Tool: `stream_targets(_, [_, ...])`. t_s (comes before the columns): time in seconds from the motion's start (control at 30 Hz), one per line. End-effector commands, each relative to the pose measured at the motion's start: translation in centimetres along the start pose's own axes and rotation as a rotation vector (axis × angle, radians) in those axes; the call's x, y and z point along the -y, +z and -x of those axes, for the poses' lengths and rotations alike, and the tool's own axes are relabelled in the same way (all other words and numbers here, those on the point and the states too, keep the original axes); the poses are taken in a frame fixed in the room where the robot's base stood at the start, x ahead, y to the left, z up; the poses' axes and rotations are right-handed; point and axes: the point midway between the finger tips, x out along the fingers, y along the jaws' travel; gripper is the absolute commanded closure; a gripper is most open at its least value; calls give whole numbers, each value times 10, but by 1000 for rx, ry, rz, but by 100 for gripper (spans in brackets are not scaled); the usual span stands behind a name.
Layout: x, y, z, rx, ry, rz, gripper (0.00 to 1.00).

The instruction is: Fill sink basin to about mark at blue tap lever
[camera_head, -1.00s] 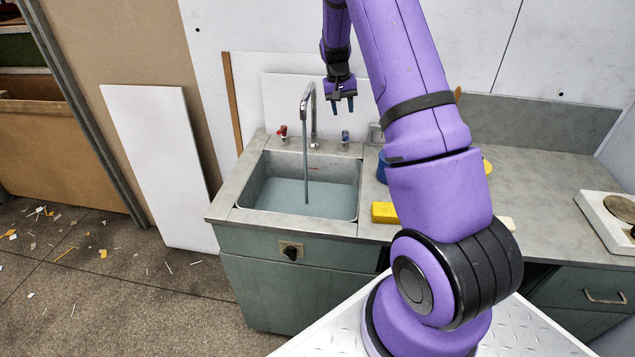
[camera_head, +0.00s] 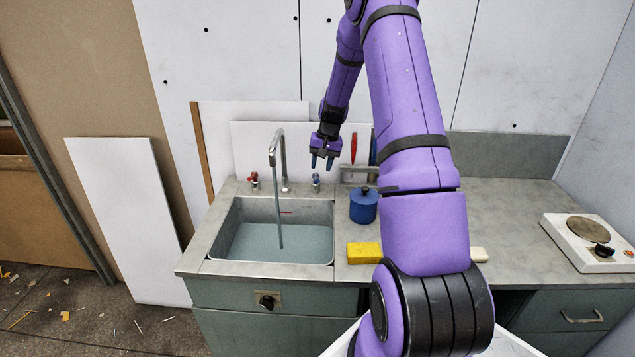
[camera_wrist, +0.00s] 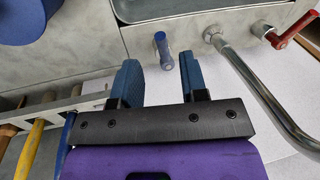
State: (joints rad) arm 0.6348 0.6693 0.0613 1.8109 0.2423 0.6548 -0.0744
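The sink basin (camera_head: 216,228) holds a pool of water (camera_head: 262,240). A red mark (camera_head: 287,212) on its back wall shows just above the water surface. A stream (camera_head: 280,222) runs from the curved chrome spout (camera_head: 276,140) into the pool. The blue tap lever (camera_head: 316,180) is right of the spout; it also shows in the wrist view (camera_wrist: 163,50). The red tap lever (camera_head: 254,179) is left of the spout. My gripper (camera_head: 322,164) is open and empty, just above the blue lever. In the wrist view its fingertips (camera_wrist: 160,74) are apart, with the lever ahead of the gap between them.
A blue pot (camera_head: 364,208) and a yellow sponge (camera_head: 364,253) stand on the counter right of the basin. A rack of tools (camera_head: 355,174) is right of my gripper. A hot plate (camera_head: 590,243) stands far right. The chrome spout is close beside my gripper.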

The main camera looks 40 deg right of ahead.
Motion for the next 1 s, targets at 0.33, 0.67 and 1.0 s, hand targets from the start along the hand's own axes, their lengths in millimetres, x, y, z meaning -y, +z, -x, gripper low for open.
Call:
stream_targets(0.33, [0,0,-56,2,1,0,60])
stream_targets(0.67, [0,0,-71,0,0,0,60])
stream_targets(1.0, [0,0,-70,0,1,0,99])
